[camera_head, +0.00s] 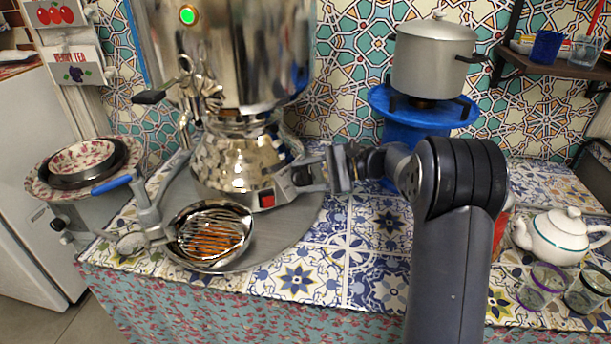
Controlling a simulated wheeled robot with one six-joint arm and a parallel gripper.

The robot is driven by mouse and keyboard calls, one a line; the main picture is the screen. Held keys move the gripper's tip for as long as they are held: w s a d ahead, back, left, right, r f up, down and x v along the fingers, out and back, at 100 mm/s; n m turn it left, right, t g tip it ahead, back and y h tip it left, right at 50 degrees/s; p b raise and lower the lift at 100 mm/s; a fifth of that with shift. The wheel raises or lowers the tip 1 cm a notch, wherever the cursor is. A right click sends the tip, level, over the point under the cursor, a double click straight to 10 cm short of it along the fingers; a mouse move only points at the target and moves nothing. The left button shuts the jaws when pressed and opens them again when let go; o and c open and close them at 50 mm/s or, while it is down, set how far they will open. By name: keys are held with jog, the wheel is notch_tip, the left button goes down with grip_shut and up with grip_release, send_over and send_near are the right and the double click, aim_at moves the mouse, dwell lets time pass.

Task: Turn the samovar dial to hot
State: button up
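The samovar (245,60) is a large shiny metal urn at the back left of the tiled counter. A green light (188,14) shows on its body, and a tap with a black handle sticks out at its left. A red switch (267,199) is on the light-coloured panel at the right of its base. A small dark part that looks like the dial (302,175) sits at the right of this panel. My gripper (312,174) reaches in from the right, with its tips at this dark part. Whether the fingers touch or grip it is unclear, and the dial's marking cannot be read.
A strainer bowl (212,262) sits on the grey round tray (300,228) in front of the samovar. A pot (433,55) stands on a blue stove (378,99) behind my arm. A white teapot (557,237) and glasses are at the right.

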jog(key=o, duration=0.3)
jog(key=shift+o, duration=0.2)
jog(key=p+v, duration=0.1)
jog(key=v, duration=0.9)
jog(key=shift+d+r+p, duration=0.15)
jog(key=shift+d+p, duration=0.25)
jog(key=shift+a, duration=0.1)
jog(key=b+x, duration=0.1)
jog(key=x, duration=0.9)
jog(key=shift+a+b, duration=0.4)
jog(key=shift+d+m, duration=0.1)
jog(key=shift+m, duration=0.2)
